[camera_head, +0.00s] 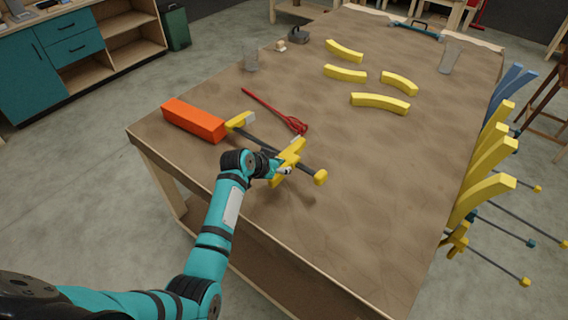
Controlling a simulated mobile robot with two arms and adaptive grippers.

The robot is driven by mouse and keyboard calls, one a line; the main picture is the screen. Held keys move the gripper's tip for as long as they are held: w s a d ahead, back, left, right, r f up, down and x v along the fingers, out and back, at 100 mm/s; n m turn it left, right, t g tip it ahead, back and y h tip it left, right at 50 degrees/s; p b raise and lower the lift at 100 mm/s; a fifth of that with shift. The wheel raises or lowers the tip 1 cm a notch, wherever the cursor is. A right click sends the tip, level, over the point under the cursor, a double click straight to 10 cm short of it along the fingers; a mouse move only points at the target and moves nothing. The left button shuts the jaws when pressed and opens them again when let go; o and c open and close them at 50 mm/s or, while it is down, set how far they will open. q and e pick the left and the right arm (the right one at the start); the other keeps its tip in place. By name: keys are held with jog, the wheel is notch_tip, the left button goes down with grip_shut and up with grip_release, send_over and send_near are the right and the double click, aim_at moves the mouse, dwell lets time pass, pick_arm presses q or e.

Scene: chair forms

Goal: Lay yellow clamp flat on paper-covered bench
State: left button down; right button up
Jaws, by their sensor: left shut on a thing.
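The yellow clamp (291,152) has a dark bar with yellow parts along it and a yellow end piece. It is over the near left part of the paper-covered bench (350,220). My left gripper (283,170) is shut on the clamp near its middle yellow jaw. A shadow lies on the paper below the gripper and the clamp's near end, so that end seems raised a little. The gripper hides part of the bar, and I cannot tell if the far end touches the paper. My right gripper is not in view.
An orange block (193,120) lies by the clamp's far end. A red tool (272,109) lies just behind it. Several curved yellow pieces (380,103) lie farther back. The bench's near right is clear.

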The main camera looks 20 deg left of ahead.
pick_arm(q)
jog(key=f+b, duration=0.1)
jog(key=f, duration=0.1)
jog(key=f+b, duration=0.1)
jog(key=shift+w+d+f+b, duration=0.1)
jog(key=shift+w+f+b, duration=0.15)
jog(key=shift+b, duration=0.05)
notch_tip(320, 180, down, 3)
jog(key=shift+r+b, duration=0.2)
jog(key=shift+b, duration=1.05)
jog(key=shift+s+f+b, duration=0.1)
jog(key=shift+f+b, duration=0.25)
jog(key=shift+f, duration=0.4)
jog(key=c, duration=1.4)
grip_release()
jog(key=o, duration=0.6)
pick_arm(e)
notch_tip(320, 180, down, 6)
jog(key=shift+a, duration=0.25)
